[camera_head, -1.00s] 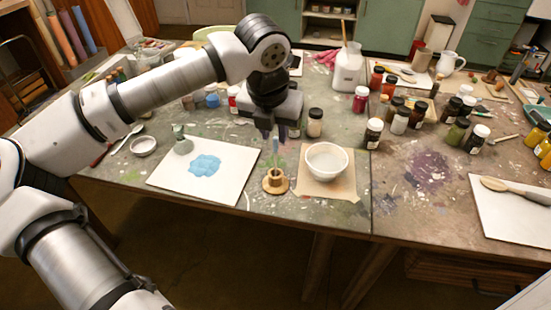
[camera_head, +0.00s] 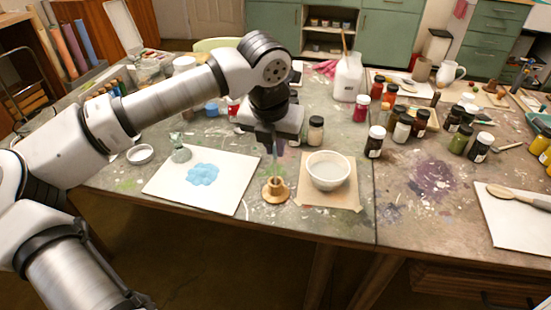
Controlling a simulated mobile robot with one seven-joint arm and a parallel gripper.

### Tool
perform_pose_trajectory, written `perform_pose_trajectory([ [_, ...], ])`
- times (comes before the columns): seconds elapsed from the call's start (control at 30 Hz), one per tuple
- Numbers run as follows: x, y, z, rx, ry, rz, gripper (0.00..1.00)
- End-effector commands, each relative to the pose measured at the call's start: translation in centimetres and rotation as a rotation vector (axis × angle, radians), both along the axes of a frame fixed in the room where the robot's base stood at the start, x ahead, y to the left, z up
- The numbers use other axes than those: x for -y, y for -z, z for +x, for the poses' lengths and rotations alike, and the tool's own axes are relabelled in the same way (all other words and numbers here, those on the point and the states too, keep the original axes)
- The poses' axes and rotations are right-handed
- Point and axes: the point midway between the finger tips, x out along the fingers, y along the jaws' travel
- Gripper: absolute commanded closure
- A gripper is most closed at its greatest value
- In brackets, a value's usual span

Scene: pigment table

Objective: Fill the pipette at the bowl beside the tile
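A thin pipette (camera_head: 274,158) stands upright over the round wooden stand (camera_head: 275,191), its lower end at the stand. My gripper (camera_head: 272,141) points down above the stand, at the pipette's top. The fingers are small and dark, and I cannot tell whether they are closed on it. A white bowl (camera_head: 328,171) sits to the right on a tan square sheet (camera_head: 343,200); its contents look pale. A white tile (camera_head: 232,182) with a blue paint patch (camera_head: 203,174) lies to the left of the stand.
Several jars (camera_head: 402,128) and a white jug (camera_head: 347,77) stand behind and right. The table's front edge is close to the stand.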

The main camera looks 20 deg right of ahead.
Motion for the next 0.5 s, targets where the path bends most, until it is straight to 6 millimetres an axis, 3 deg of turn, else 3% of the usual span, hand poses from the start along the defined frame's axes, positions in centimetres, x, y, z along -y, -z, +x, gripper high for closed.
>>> perform_pose_trajectory([
  [0.5,0.0,-3.1,0.0,0.000,-0.001,0.000,0.92],
])
